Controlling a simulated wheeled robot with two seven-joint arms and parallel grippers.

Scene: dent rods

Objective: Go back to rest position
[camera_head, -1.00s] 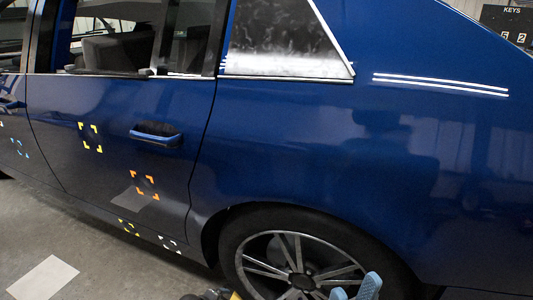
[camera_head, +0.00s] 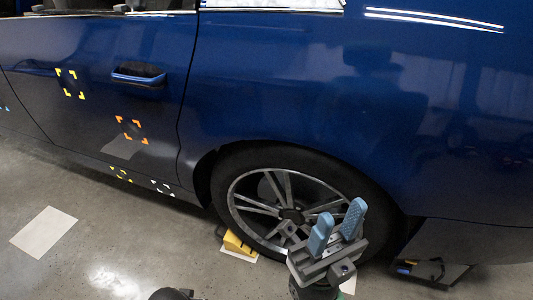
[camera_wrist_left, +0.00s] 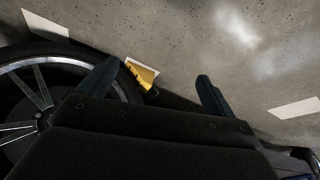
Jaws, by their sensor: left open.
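My right gripper (camera_head: 340,212) stands in front of the car's wheel in the head view, with its two blue fingers pointing up. The fingers are apart with nothing between them. My left gripper (camera_wrist_left: 157,72) shows in the left wrist view as two dark fingers spread wide apart, with nothing held between them. The floor and a yellow wedge lie beyond them. A dark piece at the bottom edge of the head view may be part of my left arm, but I cannot tell.
A blue car (camera_head: 290,100) fills the back, with coloured corner marks on its door. Its wheel (camera_head: 290,212) has a yellow wedge (camera_head: 237,243) beside it. A white sheet (camera_head: 44,232) lies on open floor at left. A dark object (camera_head: 432,270) lies at lower right.

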